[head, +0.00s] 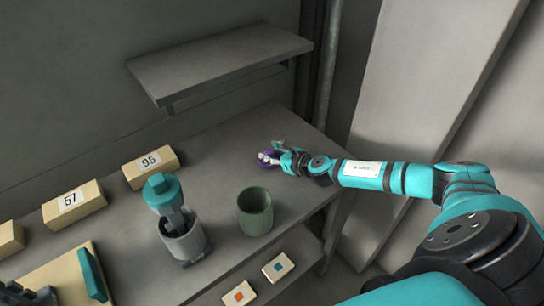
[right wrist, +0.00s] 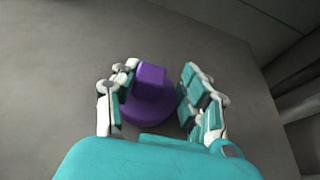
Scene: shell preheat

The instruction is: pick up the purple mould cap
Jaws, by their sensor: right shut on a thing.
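The purple mould cap (head: 268,158) is near the right end of the grey bench. In the right wrist view the purple mould cap (right wrist: 150,97) shows a round base with a raised block on it. My right gripper (head: 276,157) is shut on the cap, with its fingers on either side of the block. The right gripper's fingers also show in the right wrist view (right wrist: 158,88). I cannot tell whether the cap touches the bench. A dark part at the bottom left corner looks like my left gripper (head: 28,294); its fingers are not clear.
A green cup (head: 255,212) stands left of my right arm. A grey pot (head: 184,243) with a teal-topped tool (head: 162,192) stands further left. Boxes marked 95 (head: 151,167) and 57 (head: 74,204) line the back. A shelf (head: 220,58) overhangs the bench's rear.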

